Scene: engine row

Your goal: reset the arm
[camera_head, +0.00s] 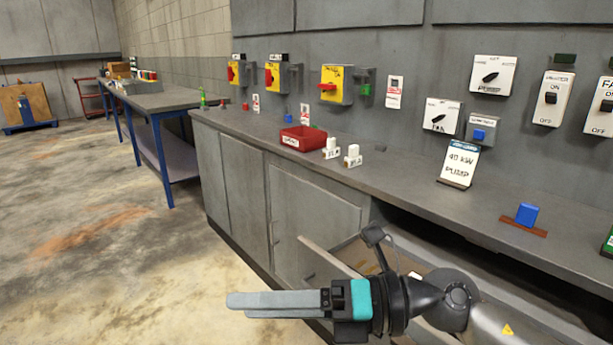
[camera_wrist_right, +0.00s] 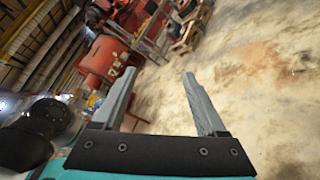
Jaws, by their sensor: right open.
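My right gripper (camera_head: 275,303) reaches in from the lower right in the head view. Its fingers point left, over the floor in front of the grey cabinet (camera_head: 235,180). In the right wrist view the two fingers of the same gripper (camera_wrist_right: 160,103) stand apart with nothing between them. The gripper is open and empty. Behind it, an open drawer (camera_head: 350,255) juts out of the cabinet, and my right arm hides part of it. My left gripper is not in view.
Switches line the wall. A blue-legged table (camera_head: 165,100) stands at the back left. The floor at left is clear.

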